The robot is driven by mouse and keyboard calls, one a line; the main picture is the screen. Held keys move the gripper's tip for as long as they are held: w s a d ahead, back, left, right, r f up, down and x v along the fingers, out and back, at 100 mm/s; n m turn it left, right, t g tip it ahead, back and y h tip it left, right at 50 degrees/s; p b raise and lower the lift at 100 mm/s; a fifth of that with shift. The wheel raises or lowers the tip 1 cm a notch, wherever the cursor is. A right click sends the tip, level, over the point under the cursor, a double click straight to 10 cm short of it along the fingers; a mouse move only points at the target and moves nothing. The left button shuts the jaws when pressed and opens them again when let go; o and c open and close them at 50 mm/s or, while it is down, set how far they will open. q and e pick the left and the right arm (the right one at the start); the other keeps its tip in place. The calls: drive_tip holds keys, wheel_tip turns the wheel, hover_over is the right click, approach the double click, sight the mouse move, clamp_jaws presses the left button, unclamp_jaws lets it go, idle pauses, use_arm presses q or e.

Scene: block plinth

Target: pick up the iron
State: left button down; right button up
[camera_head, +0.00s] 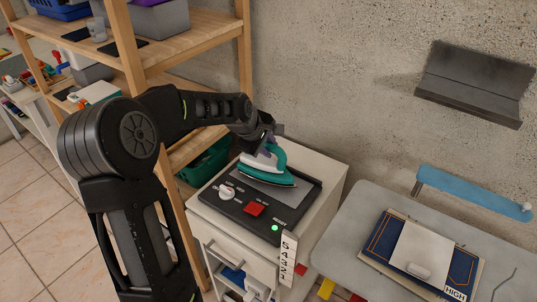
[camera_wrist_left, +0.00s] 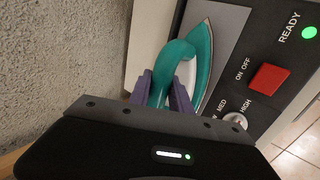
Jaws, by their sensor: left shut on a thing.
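The iron (camera_head: 270,168) is teal and white with a pointed soleplate. It is on the grey plate of a dark control panel (camera_head: 240,208) on top of a white cabinet, its tip toward the right. I cannot tell whether its sole touches the plate. My left gripper (camera_head: 266,148) reaches in from the left and is shut on the iron's teal handle. In the left wrist view, the purple fingers of the gripper (camera_wrist_left: 164,92) lie on either side of the handle of the iron (camera_wrist_left: 198,65). My right gripper is not in view.
The panel has a red switch (camera_head: 254,209), a white knob (camera_head: 226,192) and a lit green light (camera_head: 275,228). A wooden shelf (camera_head: 190,52) stands left of the cabinet, and the wall is close behind. A grey table (camera_head: 345,225) with a book stands at right.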

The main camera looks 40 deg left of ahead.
use_arm(q)
wheel_tip(320, 180, up, 8)
drive_tip(key=shift+r+b, duration=0.2)
drive_tip(key=shift+b, duration=0.2)
idle(0.3)
drive_tip(key=c, duration=1.7)
unclamp_jaws()
clamp_jaws()
drive_tip(key=shift+w, duration=0.1)
